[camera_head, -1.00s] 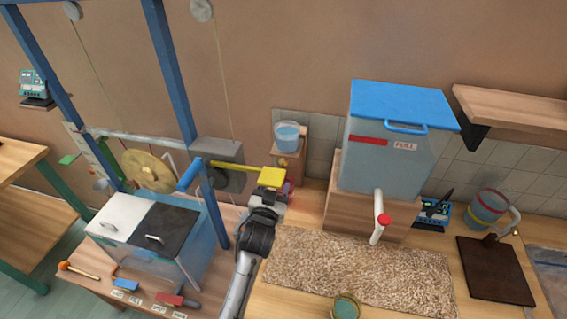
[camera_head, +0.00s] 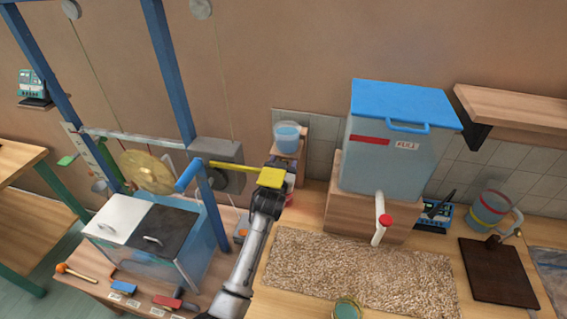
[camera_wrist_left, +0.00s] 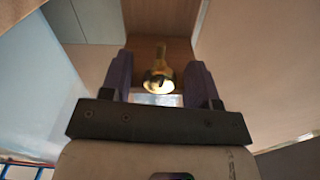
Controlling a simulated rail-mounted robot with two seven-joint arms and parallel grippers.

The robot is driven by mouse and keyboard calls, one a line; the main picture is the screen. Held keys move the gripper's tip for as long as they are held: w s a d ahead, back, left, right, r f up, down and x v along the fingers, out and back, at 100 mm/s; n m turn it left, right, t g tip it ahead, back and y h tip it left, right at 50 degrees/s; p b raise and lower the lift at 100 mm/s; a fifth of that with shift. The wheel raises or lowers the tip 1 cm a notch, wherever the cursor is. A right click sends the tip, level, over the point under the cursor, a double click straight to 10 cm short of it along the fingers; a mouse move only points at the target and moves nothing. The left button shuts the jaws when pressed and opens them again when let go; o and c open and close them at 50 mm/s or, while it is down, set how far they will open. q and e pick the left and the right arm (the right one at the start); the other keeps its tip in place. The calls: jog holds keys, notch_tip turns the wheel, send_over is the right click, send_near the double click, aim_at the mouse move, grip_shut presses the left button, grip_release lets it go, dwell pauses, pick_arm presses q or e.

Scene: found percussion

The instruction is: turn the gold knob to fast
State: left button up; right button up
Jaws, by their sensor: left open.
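The gold knob (camera_wrist_left: 158,80) shows in the left wrist view on a wooden panel, straight ahead between the fingertips. My left gripper (camera_wrist_left: 158,72) is open, with one dark purple finger on each side of the knob; I cannot tell whether either touches it. In the head view my left gripper (camera_head: 281,166) is up at the wooden stand (camera_head: 300,154) below the small water bucket (camera_head: 287,137), and the knob is hidden there. No fast marking is readable. My right gripper is not in view.
A yellow paddle (camera_head: 270,177) on a bar from a grey motor box (camera_head: 218,155) crosses close to my left gripper. A blue-lidded water tank (camera_head: 385,155) with a red-tipped spout stands to the right. A speckled mat (camera_head: 360,275) lies in front.

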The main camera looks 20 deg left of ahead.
pick_arm(q)
jog(key=shift+c, duration=0.2)
jog(key=c, duration=0.8)
jog(key=shift+n, duration=0.8)
jog(key=shift+c, duration=0.2)
jog(key=o, duration=0.9)
jog(key=shift+s, duration=0.15)
jog(key=s, duration=0.4)
jog(key=s+d+p, duration=0.1)
jog(key=s, duration=0.4)
jog(key=s+d, duration=0.1)
jog(key=s, duration=0.3)
jog(key=shift+s+d+p, duration=0.2)
jog(key=shift+p, duration=0.15)
